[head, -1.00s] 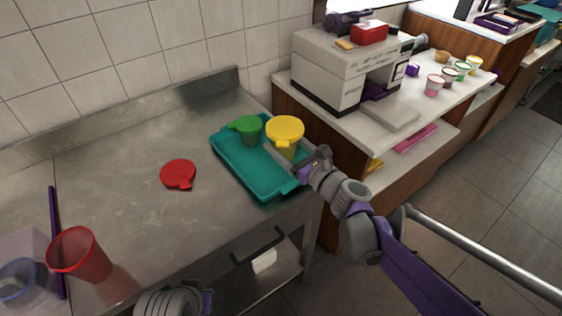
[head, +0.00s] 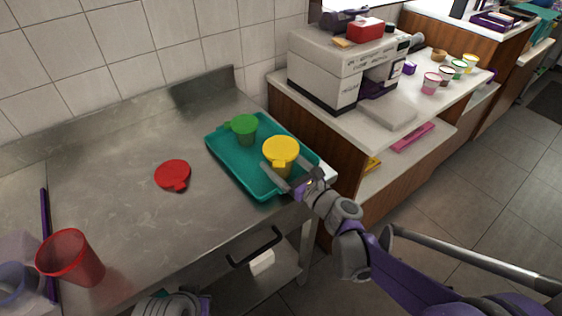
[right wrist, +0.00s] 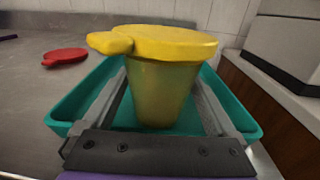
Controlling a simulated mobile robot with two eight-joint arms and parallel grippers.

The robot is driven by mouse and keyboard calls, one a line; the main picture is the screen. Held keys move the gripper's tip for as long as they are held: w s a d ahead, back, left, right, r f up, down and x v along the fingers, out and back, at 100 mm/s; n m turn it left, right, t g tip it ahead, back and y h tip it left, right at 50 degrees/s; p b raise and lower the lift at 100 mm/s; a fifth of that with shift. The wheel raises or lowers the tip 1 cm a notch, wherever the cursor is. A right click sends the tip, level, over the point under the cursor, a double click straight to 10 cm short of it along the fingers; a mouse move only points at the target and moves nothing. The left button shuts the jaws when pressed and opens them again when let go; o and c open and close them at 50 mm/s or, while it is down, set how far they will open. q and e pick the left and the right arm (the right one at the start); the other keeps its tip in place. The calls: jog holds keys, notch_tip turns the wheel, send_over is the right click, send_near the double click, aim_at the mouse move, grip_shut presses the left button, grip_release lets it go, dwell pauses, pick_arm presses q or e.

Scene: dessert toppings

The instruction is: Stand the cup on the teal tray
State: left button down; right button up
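The yellow cup (head: 281,152) with a yellow lid stands upright on the teal tray (head: 240,175), near its right end. A green lidded cup (head: 243,130) stands on the same tray, further back. My right gripper (head: 291,168) is low at the tray's right side, its fingers spread on either side of the yellow cup. In the right wrist view the yellow cup (right wrist: 160,88) is between the fingers, with gaps showing beside its lower part. A red open cup (head: 72,258) stands at the counter's left front. My left gripper is out of view; only part of that arm shows at the bottom edge.
A red lid (head: 173,175) lies on the steel counter left of the tray. A purple stick (head: 47,240) and a clear container (head: 18,270) are at the far left. A white machine (head: 345,70) stands on the side counter at right.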

jog(key=shift+o, duration=0.2)
jog(key=shift+r, duration=0.3)
jog(key=v, duration=1.2)
jog(key=s+a+f+n+g+h, duration=0.1)
jog(key=s+f+n+g+h, duration=0.15)
jog(key=s+f+n, duration=0.35)
jog(key=s+f+n+g+h, duration=0.1)
jog(key=s+n+g, duration=0.35)
jog(key=n, duration=0.35)
jog(key=s+d+f+n+g+h, duration=0.2)
jog(key=s+d+f+n+h, duration=0.3)
jog(key=s+d+n+h, duration=0.3)
jog(key=s+d+n, duration=0.3)
jog(key=n, duration=0.3)
jog(key=shift+s, duration=0.15)
